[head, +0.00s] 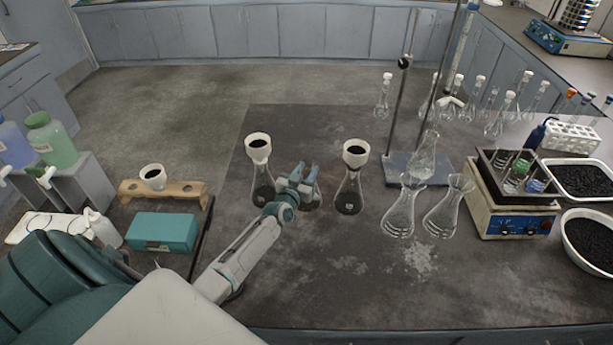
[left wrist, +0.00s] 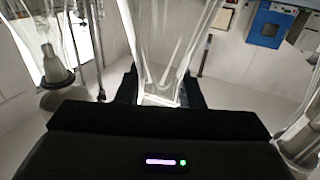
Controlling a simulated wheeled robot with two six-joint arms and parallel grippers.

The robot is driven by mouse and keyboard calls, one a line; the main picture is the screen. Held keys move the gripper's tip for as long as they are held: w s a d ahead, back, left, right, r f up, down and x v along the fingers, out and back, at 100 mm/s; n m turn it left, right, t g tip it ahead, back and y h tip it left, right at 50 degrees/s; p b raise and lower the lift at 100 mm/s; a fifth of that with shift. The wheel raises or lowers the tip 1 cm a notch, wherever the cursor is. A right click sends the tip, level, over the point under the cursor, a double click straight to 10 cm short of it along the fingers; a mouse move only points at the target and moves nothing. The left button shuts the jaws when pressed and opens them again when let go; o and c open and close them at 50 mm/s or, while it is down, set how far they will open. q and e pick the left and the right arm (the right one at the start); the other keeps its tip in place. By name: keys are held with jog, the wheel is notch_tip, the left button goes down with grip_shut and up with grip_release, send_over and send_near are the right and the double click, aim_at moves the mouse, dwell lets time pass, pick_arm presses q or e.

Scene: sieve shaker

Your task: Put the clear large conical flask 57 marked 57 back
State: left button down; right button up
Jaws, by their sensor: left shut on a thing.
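My left gripper (head: 306,172) is shut on a clear conical flask (head: 312,196), between two flasks with white funnels. In the left wrist view the clear glass of this flask (left wrist: 165,45) stands between the dark fingers. Its marking cannot be read, and whether its base touches the table is unclear. The left funnel flask (head: 263,188) and the right funnel flask (head: 348,194) hold dark material in their funnels. More clear conical flasks stand to the right: one in front (head: 399,212), one beside it (head: 446,208) and one behind (head: 423,160). My right gripper is not in view.
A retort stand (head: 404,62) rises behind the clear flasks. A shaker (head: 510,212) with a tray of small bottles stands at right, next to black-filled trays (head: 582,180). A wooden rack (head: 165,190) and teal box (head: 163,232) are at left. The front table is clear.

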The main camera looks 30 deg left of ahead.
pick_arm(q)
jog(key=shift+r, duration=0.1)
jog(key=c, duration=1.4)
grip_release()
jog(key=shift+f, duration=0.2)
jog(key=o, duration=0.4)
jog(key=shift+o, duration=0.2)
jog(key=shift+r, duration=0.15)
jog(key=shift+s+r, duration=0.1)
jog(key=shift+s, duration=0.05)
jog(key=s+d+p, duration=0.2)
jog(key=s+p, duration=0.1)
jog(key=s, duration=0.8)
jog(key=shift+s, duration=0.3)
